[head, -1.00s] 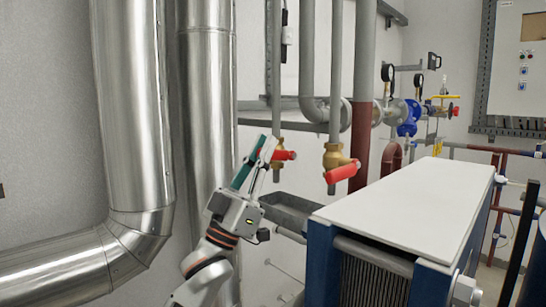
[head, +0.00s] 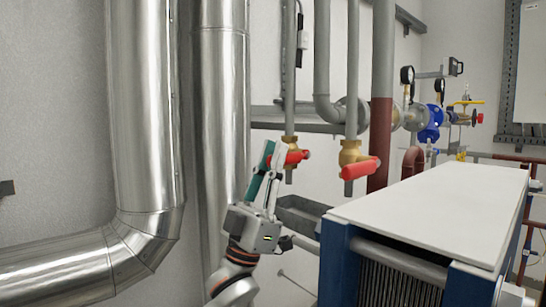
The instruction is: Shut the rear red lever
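The rear red lever (head: 295,157) sits on a brass valve (head: 290,143) on the thin vertical pipe left of centre. It points sideways, roughly across the pipe. My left gripper (head: 275,147) points up just left of this valve. Its green and pale fingers show a gap between them, so it looks open. The pale finger overlaps the lever's left end in the picture; I cannot tell whether they touch. A second, nearer red lever (head: 361,169) sits on another brass valve (head: 350,151) to the right. My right gripper is not in view.
Large shiny insulated pipes (head: 145,110) stand left of and behind my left arm. A white-topped plate exchanger (head: 430,215) fills the lower right. A grey trough (head: 300,216) lies below the valves. Gauges (head: 407,76) and a blue fitting (head: 430,122) stand farther right.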

